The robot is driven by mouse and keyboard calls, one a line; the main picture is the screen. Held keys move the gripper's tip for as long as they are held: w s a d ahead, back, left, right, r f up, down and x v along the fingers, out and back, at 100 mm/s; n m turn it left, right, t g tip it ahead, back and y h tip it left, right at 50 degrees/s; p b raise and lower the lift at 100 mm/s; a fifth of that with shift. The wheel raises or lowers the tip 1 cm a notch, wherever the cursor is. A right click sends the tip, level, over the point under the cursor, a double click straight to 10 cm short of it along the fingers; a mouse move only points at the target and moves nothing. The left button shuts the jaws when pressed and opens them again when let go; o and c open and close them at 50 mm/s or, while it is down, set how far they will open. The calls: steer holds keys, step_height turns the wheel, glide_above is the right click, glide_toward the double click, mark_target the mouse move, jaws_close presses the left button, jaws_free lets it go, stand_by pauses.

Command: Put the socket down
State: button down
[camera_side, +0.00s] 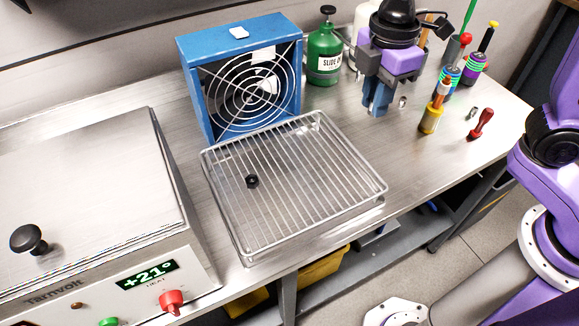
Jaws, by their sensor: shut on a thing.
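My gripper (377,108) is over the back right of the steel bench, fingers pointing down, right of the wire rack. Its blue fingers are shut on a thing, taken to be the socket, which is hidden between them. I cannot tell whether the fingertips or the held thing touch the bench. A small metallic cylinder (403,102) stands on the bench just right of the fingers. Another small metal piece (472,113) lies farther right.
The wire rack (325,209) holds a black nut-like part (252,181). A blue fan (240,75) and a green bottle (324,55) stand behind. Several screwdrivers, one yellow-handled (431,118), and a red-handled tool (482,124) are right. A heater (95,200) is left. Bare bench lies before my gripper.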

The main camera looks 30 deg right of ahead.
glide_above(297, 134)
steer(key=s, duration=0.1)
steer(key=f, duration=0.8)
steer(key=shift+d+f, duration=0.2)
steer(key=shift+d, duration=0.1)
steer(key=shift+w+a+f, duration=0.35)
steer(key=shift+w+f, duration=0.2)
steer(key=shift+f, duration=1.65)
steer(key=shift+f, duration=0.15)
steer(key=c, duration=1.1)
jaws_free()
steer(key=shift+o, duration=0.2)
